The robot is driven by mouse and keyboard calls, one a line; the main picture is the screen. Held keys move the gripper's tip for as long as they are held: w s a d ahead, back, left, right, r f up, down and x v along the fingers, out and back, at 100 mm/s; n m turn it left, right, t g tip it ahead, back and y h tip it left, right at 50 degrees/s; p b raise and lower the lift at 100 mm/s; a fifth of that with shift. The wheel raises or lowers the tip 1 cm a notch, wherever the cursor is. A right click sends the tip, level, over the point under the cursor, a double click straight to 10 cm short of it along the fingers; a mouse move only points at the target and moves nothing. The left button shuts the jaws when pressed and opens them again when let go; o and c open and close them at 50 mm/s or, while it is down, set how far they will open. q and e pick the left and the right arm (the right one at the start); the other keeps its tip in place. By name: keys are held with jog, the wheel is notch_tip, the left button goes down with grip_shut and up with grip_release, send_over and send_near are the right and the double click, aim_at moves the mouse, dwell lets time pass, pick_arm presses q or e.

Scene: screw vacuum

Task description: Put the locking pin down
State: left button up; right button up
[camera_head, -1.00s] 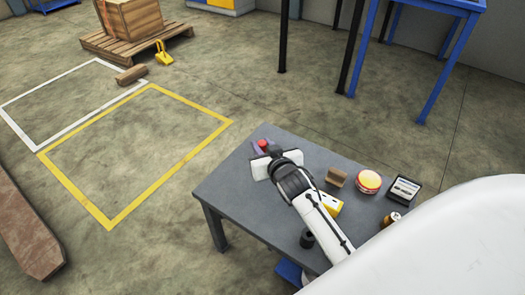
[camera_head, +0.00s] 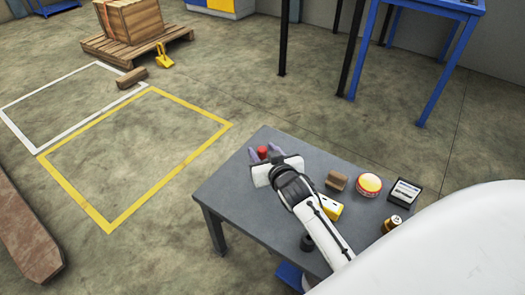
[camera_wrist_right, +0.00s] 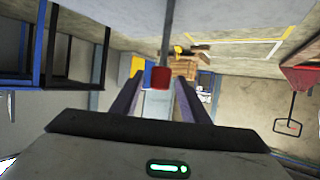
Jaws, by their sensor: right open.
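The locking pin, as far as I can tell the small red-headed piece (camera_head: 262,153), is at the far left corner of the grey table (camera_head: 235,195). In the right wrist view its red end (camera_wrist_right: 160,77) shows between the fingers, with a thin grey rod beside it. I cannot tell whether it touches the table. My right gripper (camera_head: 265,150) is open, its two purple-grey fingers on either side of the red piece. The fingers also show in the right wrist view. My left gripper is not in view.
The table also holds a brown block (camera_head: 337,180), a red and yellow round object (camera_head: 368,184), a dark framed box (camera_head: 404,192), a small can (camera_head: 391,223) and a yellow-white box (camera_head: 330,207). A wooden crate (camera_head: 128,20) stands on a pallet behind.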

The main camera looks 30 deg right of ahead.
jog(key=s+a+f+n+g+y, duration=0.2)
jog(key=s+a+f+y, duration=0.1)
jog(key=s+a, duration=0.6)
jog(key=s+a+f+n+g+y+p, duration=0.1)
jog(key=s+a+f+n+g+y, duration=0.1)
jog(key=s+a, duration=0.7)
jog(key=s+f+n+y, duration=0.1)
jog(key=s, duration=0.7)
jog(key=shift+s+y+p, duration=0.3)
jog(key=shift+y, duration=0.1)
jog(key=shift+a, duration=0.1)
